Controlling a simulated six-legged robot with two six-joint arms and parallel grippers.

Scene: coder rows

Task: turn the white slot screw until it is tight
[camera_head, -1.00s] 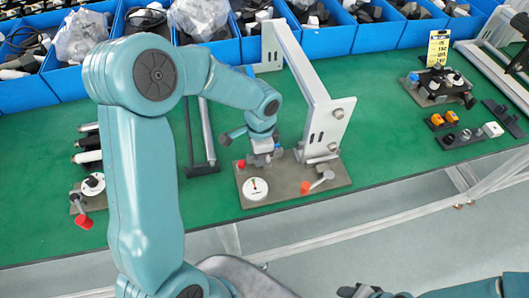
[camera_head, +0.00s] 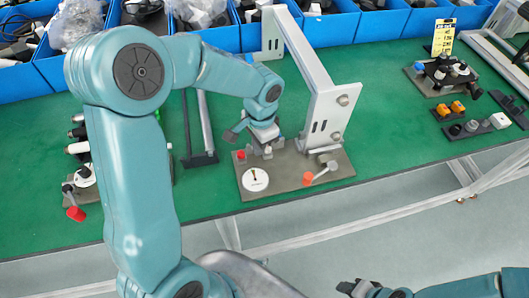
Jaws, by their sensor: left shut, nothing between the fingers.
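A brown-grey plate (camera_head: 287,186) lies near the front edge of the green bench. It carries a white round disc (camera_head: 255,180) with a small coloured mark, a red knob (camera_head: 241,155) and a lever with a red-orange end (camera_head: 308,178). My left gripper (camera_head: 266,149) points down over the plate's back part, behind the disc. It is shut with nothing held.
A tall light-grey bracket (camera_head: 318,100) stands right beside the left gripper. Blue bins (camera_head: 325,31) line the back. A fixture with a yellow tag (camera_head: 444,37) and switch blocks (camera_head: 462,130) are at right. A white dial with a red handle (camera_head: 76,213) is at left.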

